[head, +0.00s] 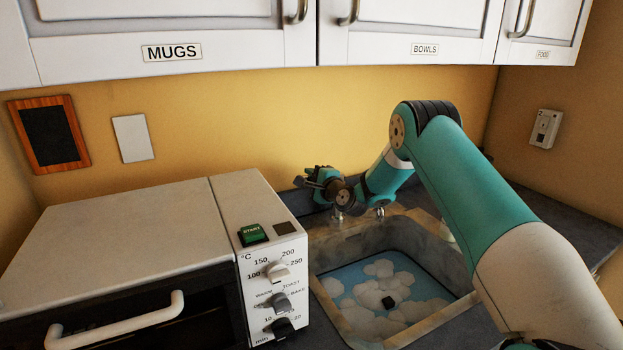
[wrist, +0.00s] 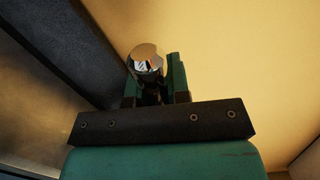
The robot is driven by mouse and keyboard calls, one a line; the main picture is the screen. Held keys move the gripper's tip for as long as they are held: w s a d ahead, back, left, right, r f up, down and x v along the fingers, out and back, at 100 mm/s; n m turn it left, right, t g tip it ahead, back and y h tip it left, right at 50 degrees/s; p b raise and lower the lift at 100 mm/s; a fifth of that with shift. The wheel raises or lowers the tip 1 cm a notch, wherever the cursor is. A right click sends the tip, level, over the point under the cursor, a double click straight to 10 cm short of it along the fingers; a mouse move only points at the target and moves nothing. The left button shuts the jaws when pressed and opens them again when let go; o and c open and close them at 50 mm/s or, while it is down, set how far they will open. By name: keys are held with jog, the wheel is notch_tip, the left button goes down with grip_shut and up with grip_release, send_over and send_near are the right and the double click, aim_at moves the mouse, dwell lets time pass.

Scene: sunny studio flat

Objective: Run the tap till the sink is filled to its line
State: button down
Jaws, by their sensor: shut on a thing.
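The sink (head: 325,243) is a pale stone-coloured basin set in the dark counter at the right. Its inside shows light blue with white foam-like patches (head: 378,288) and a small dark square spot, perhaps the drain. My gripper (head: 318,181) is at the sink's back left corner, above small chrome fittings (head: 338,214) of the tap. In the wrist view my gripper (wrist: 152,88) is shut on a shiny chrome tap knob (wrist: 146,58), its top showing between the teal fingers. The spout and any stream cannot be told apart.
A white toaster oven (head: 120,235) with dials and a green START button stands left of the sink, close to my gripper. White cupboards (head: 400,38) labelled MUGS and BOWLS hang above. A wall socket (head: 546,128) is at the right.

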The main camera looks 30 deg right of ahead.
jog(key=c, duration=1.1)
grip_release()
jog(key=shift+f, duration=0.1)
jog(key=s+d+b, duration=0.2)
jog(key=s+b, duration=0.6)
jog(key=s, duration=0.9)
jog(key=shift+d+r+b, duration=0.2)
jog(key=shift+d+b, duration=0.1)
jog(key=shift+b, duration=0.05)
jog(key=shift+s, duration=0.15)
